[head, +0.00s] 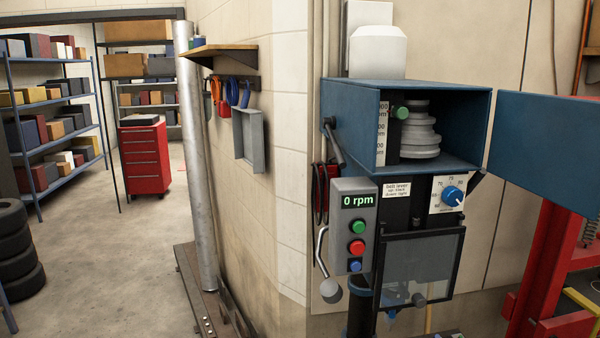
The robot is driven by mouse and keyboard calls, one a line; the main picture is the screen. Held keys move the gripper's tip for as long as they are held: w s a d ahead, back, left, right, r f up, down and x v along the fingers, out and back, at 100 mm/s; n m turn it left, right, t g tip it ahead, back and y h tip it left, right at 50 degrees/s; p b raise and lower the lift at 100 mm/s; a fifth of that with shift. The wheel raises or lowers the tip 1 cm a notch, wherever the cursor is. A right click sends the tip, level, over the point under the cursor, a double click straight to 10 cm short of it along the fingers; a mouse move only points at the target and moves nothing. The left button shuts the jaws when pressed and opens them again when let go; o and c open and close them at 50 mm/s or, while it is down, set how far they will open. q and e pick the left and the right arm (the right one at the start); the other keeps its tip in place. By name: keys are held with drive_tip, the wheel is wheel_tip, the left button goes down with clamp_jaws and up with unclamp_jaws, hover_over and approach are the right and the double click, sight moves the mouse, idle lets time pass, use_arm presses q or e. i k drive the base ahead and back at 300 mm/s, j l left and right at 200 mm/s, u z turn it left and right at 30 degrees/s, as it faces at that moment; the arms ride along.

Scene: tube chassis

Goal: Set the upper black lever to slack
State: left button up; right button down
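The upper black lever (335,142) is on the left side of the blue drill press head (347,110). Its rounded upper end is by the housing's front left edge, and its arm slants down and right from there. I cannot tell which end is the pivot. A white label (397,190) below the open housing reads "belt lever"; its smaller lines are too blurred to read surely. Stepped grey pulleys (421,135) show inside the housing. Neither of my grippers is in view, and nothing touches the lever.
Below the lever are a control box (352,225) showing 0 rpm and a grey crank handle (320,248). The blue cover (545,145) stands swung open to the right. A clear guard (415,270) hangs in front. Open floor (110,240) lies to the left.

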sight(326, 122)
drive_tip(key=i+j+z, duration=0.1)
drive_tip(key=j, duration=0.2)
drive_tip(key=i+j, duration=0.2)
drive_tip(key=j, duration=0.15)
drive_tip(key=i+j+z, duration=0.25)
drive_tip(key=j, duration=0.35)
drive_tip(key=i+j+z, duration=0.1)
drive_tip(key=j, duration=0.25)
drive_tip(key=i+j, duration=0.2)
drive_tip(key=j, duration=0.2)
drive_tip(key=l+z, duration=0.05)
